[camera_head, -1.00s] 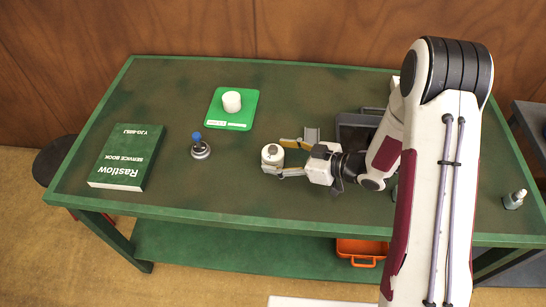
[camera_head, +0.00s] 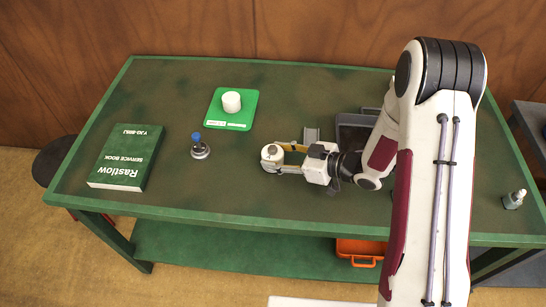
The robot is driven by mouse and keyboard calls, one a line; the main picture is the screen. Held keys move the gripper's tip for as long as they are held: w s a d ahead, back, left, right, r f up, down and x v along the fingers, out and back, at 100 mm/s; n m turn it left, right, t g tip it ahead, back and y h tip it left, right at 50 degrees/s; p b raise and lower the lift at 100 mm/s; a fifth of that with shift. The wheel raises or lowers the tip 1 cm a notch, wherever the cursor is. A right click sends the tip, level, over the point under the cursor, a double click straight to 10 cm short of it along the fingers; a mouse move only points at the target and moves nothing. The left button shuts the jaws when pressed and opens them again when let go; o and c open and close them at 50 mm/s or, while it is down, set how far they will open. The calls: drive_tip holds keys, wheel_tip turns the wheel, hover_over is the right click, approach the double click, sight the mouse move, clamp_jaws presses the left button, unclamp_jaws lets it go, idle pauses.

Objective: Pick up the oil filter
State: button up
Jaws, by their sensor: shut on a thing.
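A short white can with a grey top, which looks like the oil filter (camera_head: 271,155), stands upright at the middle of the green table. My gripper (camera_head: 281,159) comes from the right, low over the table, and its fingers are shut on the can's sides. The can appears to be at table level; I cannot tell any gap beneath it. Its side toward the gripper is partly hidden by the fingers.
A white cylinder (camera_head: 232,101) stands on a green mat (camera_head: 238,123) behind. A dark tray (camera_head: 352,134) lies behind my arm.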

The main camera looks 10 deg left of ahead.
sight(277, 154)
drive_tip(key=shift+r, duration=0.2)
drive_tip(key=shift+r, duration=4.85)
